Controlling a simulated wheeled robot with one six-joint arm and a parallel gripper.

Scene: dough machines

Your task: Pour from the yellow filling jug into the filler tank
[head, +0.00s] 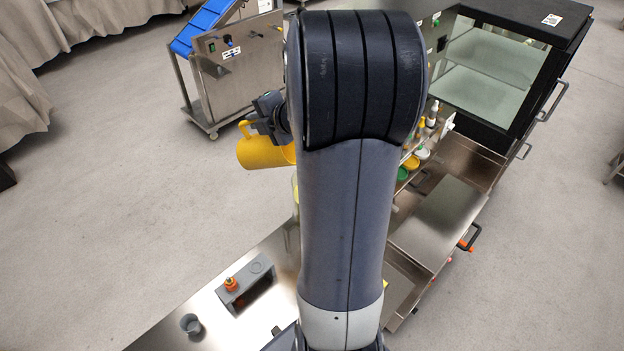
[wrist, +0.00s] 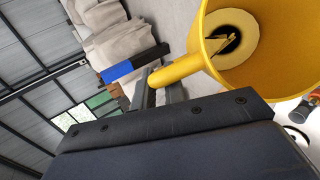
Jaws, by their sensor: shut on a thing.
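The yellow filling jug (head: 265,152) is held up in the air left of my arm in the head view, tipped well over on its side. My gripper (head: 264,122) is shut on its handle. In the wrist view the jug (wrist: 285,65) fills the upper right, and its handle (wrist: 178,70) runs between my fingers (wrist: 160,88). Inside the jug I see a pale ring around a dark centre. My arm hides the jug's right end. A pale, see-through upright thing (head: 295,198) shows just below the jug; I cannot tell if it is the filler tank.
A steel bench (head: 205,308) at the lower left carries a grey box with an orange knob (head: 231,284) and a small grey cup (head: 191,324). A conveyor machine (head: 236,62) stands behind. Shelves with bottles (head: 431,115) and a glass-doored cabinet (head: 490,75) stand right. The left floor is clear.

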